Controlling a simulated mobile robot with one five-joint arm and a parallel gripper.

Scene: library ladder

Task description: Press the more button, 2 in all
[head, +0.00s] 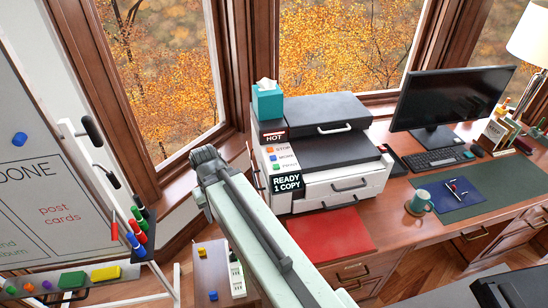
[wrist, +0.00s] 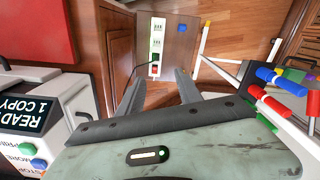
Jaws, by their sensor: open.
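The white printer (head: 335,185) stands on the desk with its button panel on its left side. The blue more button (head: 271,159) sits between the orange stop button (head: 269,150) and the green print button (head: 276,168). The display (head: 287,183) reads "READY 1 COPY". In the wrist view the panel is upside down at lower left, with the blue more button (wrist: 40,164) below the green one (wrist: 28,149). My gripper (wrist: 158,84) is open and empty, its fingers apart and to the right of the panel, touching nothing visible.
A teal tissue box (head: 268,103) stands on the printer, above a "HOT" label. A red pad (head: 330,233) lies in front. The whiteboard (head: 50,190) and its marker holder (head: 140,235) are at left. A power strip (wrist: 156,48) lies below my gripper.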

